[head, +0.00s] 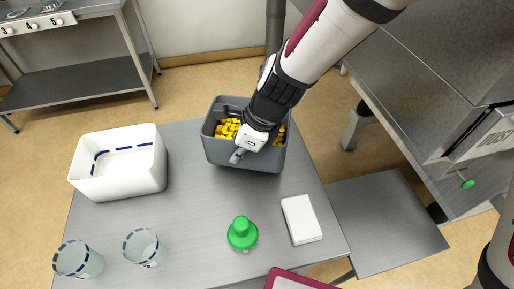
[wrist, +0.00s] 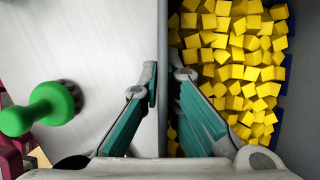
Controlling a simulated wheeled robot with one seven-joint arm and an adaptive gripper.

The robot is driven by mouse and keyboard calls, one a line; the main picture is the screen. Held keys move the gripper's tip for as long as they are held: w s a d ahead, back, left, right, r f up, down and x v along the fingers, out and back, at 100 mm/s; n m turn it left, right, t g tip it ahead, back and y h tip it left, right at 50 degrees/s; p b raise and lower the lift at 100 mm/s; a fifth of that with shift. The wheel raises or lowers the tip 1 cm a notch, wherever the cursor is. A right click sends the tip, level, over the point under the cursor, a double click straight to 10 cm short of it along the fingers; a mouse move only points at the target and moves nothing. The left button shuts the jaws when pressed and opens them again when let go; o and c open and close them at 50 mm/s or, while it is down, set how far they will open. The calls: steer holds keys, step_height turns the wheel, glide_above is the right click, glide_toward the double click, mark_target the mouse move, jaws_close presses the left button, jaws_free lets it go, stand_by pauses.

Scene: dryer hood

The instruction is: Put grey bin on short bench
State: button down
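The grey bin (head: 245,156), filled with yellow cubes (wrist: 235,70), stands at the far edge of the grey table. My gripper (head: 244,150) is at the bin's near wall. In the wrist view the bin wall (wrist: 164,120) runs between my gripper's two fingers (wrist: 166,80), one inside over the cubes and one outside. Both fingertips lie close against the wall, so the gripper looks shut on it. A low grey metal bench (head: 385,222) sits to the right of the table, its top lower and bare. My arm hides part of the bin's right side.
On the table (head: 200,225) are a white bin (head: 118,180), two glass cups (head: 142,247), a green-knobbed object (head: 242,234) and a white box (head: 301,220). A large metal machine (head: 430,90) stands at the right, above and behind the low bench.

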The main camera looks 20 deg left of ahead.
mark_target(231, 165)
steer(key=shift+a, duration=0.75)
steer(key=shift+f, duration=1.75)
steer(key=shift+f+b, duration=0.1)
steer(key=shift+b, duration=0.2)
steer(key=c, duration=1.8)
jaws_free()
steer(key=shift+d+f, duration=0.1)
steer(key=p+v, duration=0.1)
steer(key=v, duration=1)
steer(key=shift+p, duration=0.35)
steer(key=shift+d+r, duration=0.25)
steer(key=shift+r, duration=0.35)
